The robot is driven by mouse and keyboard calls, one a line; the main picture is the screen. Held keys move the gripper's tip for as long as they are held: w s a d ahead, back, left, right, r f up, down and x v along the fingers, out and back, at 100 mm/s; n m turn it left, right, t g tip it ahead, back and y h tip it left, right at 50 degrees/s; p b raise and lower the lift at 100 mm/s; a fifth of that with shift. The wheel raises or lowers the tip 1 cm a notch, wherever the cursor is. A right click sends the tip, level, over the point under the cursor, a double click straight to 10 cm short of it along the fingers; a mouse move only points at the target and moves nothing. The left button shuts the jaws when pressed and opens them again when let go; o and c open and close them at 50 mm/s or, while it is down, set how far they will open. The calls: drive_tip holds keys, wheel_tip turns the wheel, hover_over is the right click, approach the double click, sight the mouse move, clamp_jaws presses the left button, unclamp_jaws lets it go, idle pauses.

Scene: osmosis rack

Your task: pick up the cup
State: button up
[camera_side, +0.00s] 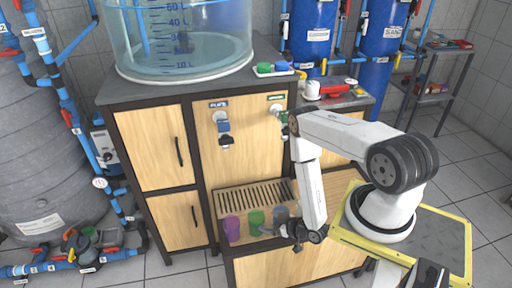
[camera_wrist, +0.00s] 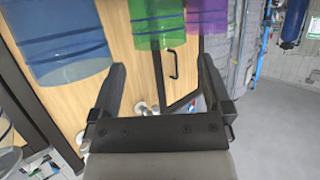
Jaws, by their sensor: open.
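The drip grate (camera_side: 240,197) lies behind the cups, and two dispensing taps (camera_side: 223,124) are on the panel above. A large clear tank (camera_side: 182,40) stands on the cabinet. Blue pipes and a grey tank (camera_side: 40,140) are at the left. Open floor shows at the right.

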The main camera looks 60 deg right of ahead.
sight(251, 215)
drive_tip(key=shift+w+f, duration=0.2)
drive_tip(key=shift+w, duration=0.45)
drive_tip(key=shift+r+x, duration=0.2)
drive_tip(key=shift+x, duration=2.4)
drive_tip(key=c, duration=0.9)
drive_tip(key=shift+r, duration=0.1)
